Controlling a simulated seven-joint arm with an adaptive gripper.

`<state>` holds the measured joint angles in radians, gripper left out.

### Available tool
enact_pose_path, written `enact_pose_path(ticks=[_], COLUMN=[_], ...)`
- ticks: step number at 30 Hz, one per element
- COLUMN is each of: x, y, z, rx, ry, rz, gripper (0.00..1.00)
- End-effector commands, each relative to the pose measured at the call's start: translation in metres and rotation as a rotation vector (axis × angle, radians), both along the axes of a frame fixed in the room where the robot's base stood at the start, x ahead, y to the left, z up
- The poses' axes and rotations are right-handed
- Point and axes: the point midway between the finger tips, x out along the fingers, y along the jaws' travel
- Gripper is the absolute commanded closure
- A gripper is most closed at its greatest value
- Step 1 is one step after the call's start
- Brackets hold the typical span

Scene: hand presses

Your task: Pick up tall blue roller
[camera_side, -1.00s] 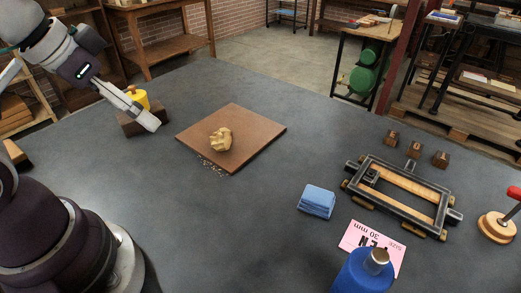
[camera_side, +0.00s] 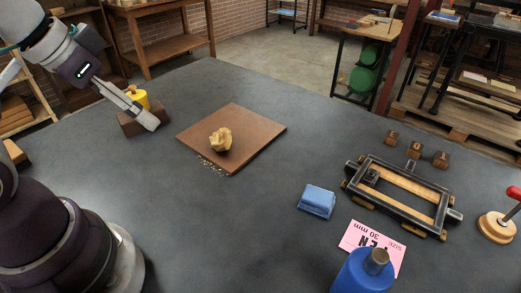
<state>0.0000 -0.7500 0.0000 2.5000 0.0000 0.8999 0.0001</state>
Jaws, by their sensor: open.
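A blue upright cylinder (camera_side: 362,273) with a narrow, metal-looking neck stands at the bottom edge, right of the middle. It is the only tall blue thing in view, and its lower part is cut off by the frame. My gripper (camera_side: 148,119) is at the upper left, tilted down to the right and far from the blue cylinder. It is open, with no object seen between its fingers. It is in front of a yellow piece (camera_side: 141,98) and a dark wooden block (camera_side: 129,123), partly hiding both. I cannot tell whether it touches them.
A brown board (camera_side: 255,125) bears a tan lump (camera_side: 220,140). A folded blue cloth (camera_side: 317,201) and a pink card (camera_side: 357,238) lie near the cylinder. A metal frame (camera_side: 402,196), small wooden blocks (camera_side: 415,151) and a red-handled tool (camera_side: 497,227) are at right.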

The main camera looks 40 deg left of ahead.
Motion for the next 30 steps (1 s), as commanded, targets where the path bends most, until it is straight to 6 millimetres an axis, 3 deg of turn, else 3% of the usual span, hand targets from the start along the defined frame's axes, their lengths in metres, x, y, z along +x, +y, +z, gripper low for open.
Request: enact_pose_path(ticks=[2,11,14,17,19,24,27,30], x=[0.0,0.001,0.017,0.047,0.064,0.075,0.071,0.068], y=[0.0,-0.002,-0.02,-0.066,-0.11,-0.209,-0.244,-0.262], z=[0.0,0.001,0.009,0.019,0.021,0.011,0.004,0.001], rx=[0.0,0.002,0.027,0.061,0.069,0.016,-0.03,-0.057], ry=[0.0,0.001,0.014,0.031,0.033,-0.001,-0.033,-0.056], rz=[0.0,-0.012,-0.154,-0.466,-0.728,-1.267,-1.459,-1.554], gripper=[0.48,0.48,0.48,0.48,0.48,0.48,0.48,0.48])
